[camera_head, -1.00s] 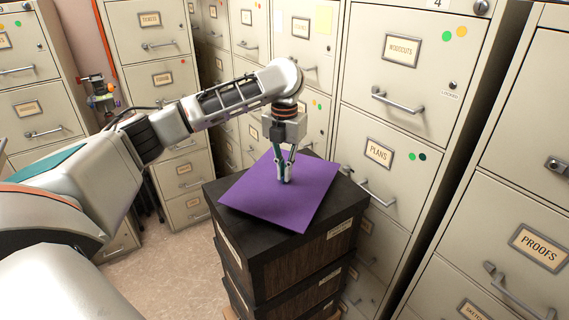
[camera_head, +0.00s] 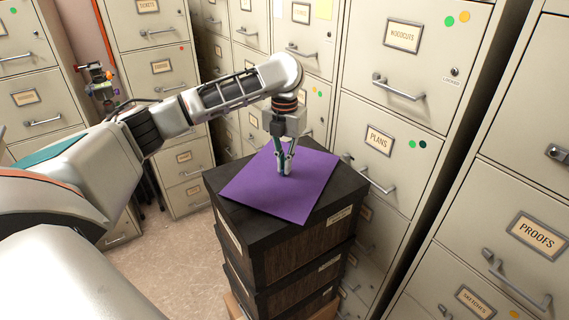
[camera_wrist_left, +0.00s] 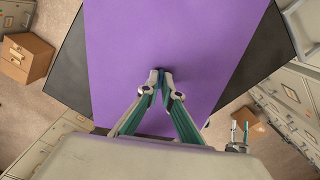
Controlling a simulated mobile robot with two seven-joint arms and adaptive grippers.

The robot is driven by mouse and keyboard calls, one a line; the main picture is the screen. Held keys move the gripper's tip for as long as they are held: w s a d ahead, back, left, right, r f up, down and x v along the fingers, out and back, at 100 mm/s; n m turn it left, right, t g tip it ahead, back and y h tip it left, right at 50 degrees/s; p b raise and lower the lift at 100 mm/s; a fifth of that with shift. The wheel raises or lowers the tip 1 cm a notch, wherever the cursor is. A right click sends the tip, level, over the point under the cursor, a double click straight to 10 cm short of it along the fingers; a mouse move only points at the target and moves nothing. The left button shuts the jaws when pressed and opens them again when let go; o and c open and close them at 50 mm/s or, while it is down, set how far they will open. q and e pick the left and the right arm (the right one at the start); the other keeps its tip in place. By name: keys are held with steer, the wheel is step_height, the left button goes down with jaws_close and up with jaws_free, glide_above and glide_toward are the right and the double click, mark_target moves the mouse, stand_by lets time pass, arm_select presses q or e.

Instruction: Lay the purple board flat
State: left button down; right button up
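The purple board (camera_head: 265,190) lies flat, or very nearly so, on top of a stack of dark boxes (camera_head: 300,250), turned at an angle to the lid. Its near corner reaches to about the lid's front edge. My left gripper (camera_head: 285,171) points down over the board's middle, fingertips together at its surface. In the left wrist view the fingertips (camera_wrist_left: 161,74) meet against the board (camera_wrist_left: 160,35), with no board edge between them. My right gripper seems to be the small two-fingered shape (camera_wrist_left: 240,130) at the lower right there, its fingers apart; it is out of the head view.
Grey filing cabinets (camera_head: 400,80) stand close behind and to the right of the stack, with protruding handles. Bare floor (camera_head: 175,260) lies to the left. A cardboard box (camera_wrist_left: 25,57) stands on the floor in the left wrist view.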

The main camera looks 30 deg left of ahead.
arm_select(q)
steer(key=shift+f, duration=0.15)
steer(key=shift+f, duration=0.25)
steer(key=c, duration=2.2)
jaws_free()
steer(key=shift+c, duration=0.2)
steer(key=shift+r, duration=3.5)
